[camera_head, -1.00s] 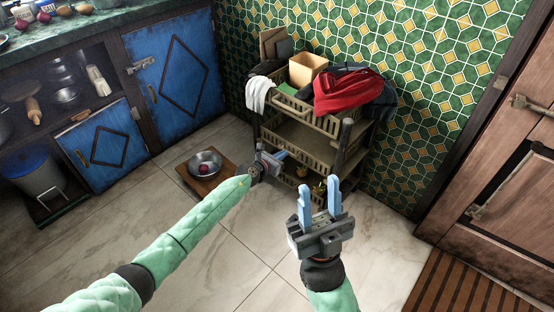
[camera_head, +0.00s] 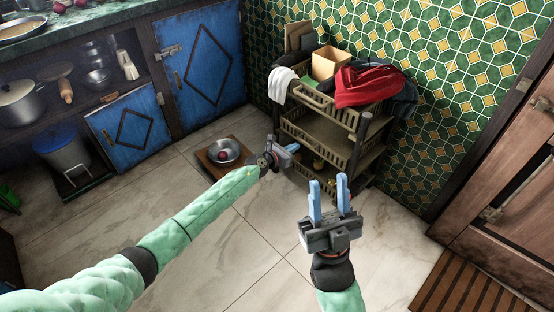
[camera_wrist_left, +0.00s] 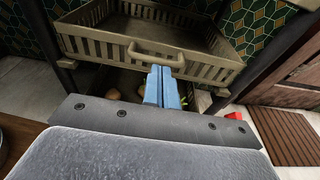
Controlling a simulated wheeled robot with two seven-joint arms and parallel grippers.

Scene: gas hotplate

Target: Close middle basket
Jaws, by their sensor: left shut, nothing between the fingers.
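The middle basket (camera_head: 312,144) is a beige slatted tray in the rack, below the cluttered top basket (camera_head: 325,104). In the left wrist view its front (camera_wrist_left: 102,46) has a curved handle (camera_wrist_left: 155,55), and its inside looks empty. It juts toward me there. My left gripper (camera_head: 292,149) is shut and empty at the basket's front. In the left wrist view its blue fingertips (camera_wrist_left: 162,70) overlap the lower edge of the handle; I cannot tell whether they touch. My right gripper (camera_head: 330,190) is open and empty, in front of the rack.
A red cloth (camera_head: 368,87), a white cloth (camera_head: 281,83) and a box (camera_head: 328,64) are on the top basket. A metal bowl (camera_head: 225,151) stands on a wooden board left of the rack. Blue cabinets are left, a wooden door right. The floor in front is clear.

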